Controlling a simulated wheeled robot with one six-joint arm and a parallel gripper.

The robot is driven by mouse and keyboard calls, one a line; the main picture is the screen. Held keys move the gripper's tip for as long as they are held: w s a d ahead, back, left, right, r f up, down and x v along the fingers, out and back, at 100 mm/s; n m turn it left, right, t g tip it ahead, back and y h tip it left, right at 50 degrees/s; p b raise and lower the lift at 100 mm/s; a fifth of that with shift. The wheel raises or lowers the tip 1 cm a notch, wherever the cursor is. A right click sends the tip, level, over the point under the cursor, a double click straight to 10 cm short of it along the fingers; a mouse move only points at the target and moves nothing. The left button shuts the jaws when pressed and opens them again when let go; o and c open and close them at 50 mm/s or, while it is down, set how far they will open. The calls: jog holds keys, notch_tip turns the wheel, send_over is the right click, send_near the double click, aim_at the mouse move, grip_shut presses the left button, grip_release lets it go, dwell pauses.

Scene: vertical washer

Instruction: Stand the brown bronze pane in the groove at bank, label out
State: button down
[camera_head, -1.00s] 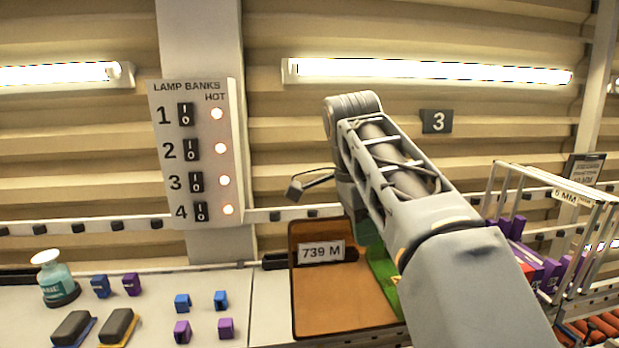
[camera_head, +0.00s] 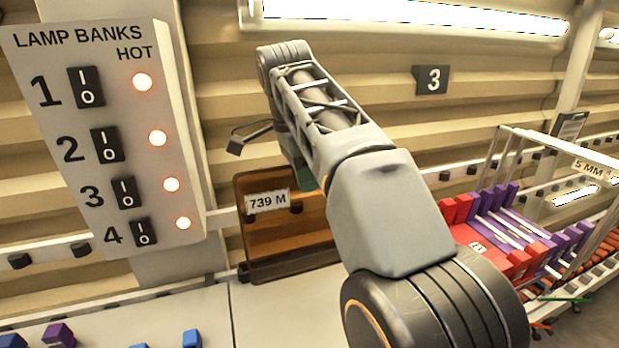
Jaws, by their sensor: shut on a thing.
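The brown bronze pane (camera_head: 292,240) is upright and a little tilted, left of and partly behind my arm. Its white label "739 M" (camera_head: 268,201) faces me. My gripper (camera_head: 306,183) is mostly hidden behind my arm's links; it is shut on the pane near its right side. The pane's lower edge is close to the back of the white counter. I cannot tell whether it touches there, and no groove can be made out clearly.
The lamp banks panel (camera_head: 105,140), with several switches and lit red lamps, is at left. Blue (camera_head: 192,338) and purple (camera_head: 59,336) clips lie on the counter (camera_head: 180,310). A "5 MM" rack (camera_head: 585,170) with red and purple blocks stands at right. A lit tube lamp (camera_head: 420,15) hangs above.

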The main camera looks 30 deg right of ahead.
jog(key=shift+w+d+f+p, duration=0.3)
jog(key=shift+w+f+p, duration=0.15)
jog(key=shift+w, duration=0.95)
jog(key=shift+w+d+f+p, duration=0.35)
jog(key=shift+w+f, duration=0.25)
jog(key=shift+w, duration=0.85)
jog(key=shift+w+d+f+p, duration=0.25)
jog(key=shift+w+f+p, duration=0.25)
jog(key=shift+w, duration=0.9)
jog(key=shift+s+f+b, duration=0.15)
jog(key=shift+f+b, duration=1.2)
jog(key=shift+f, duration=0.25)
jog(key=c, duration=1.2)
grip_release()
notch_tip(320, 180, up, 7)
jog(key=a+p, duration=0.1)
jog(key=shift+w+r+p, duration=0.2)
jog(key=shift+w+p, duration=0.1)
jog(key=shift+w, duration=0.15)
jog(key=shift+s+f, duration=0.1)
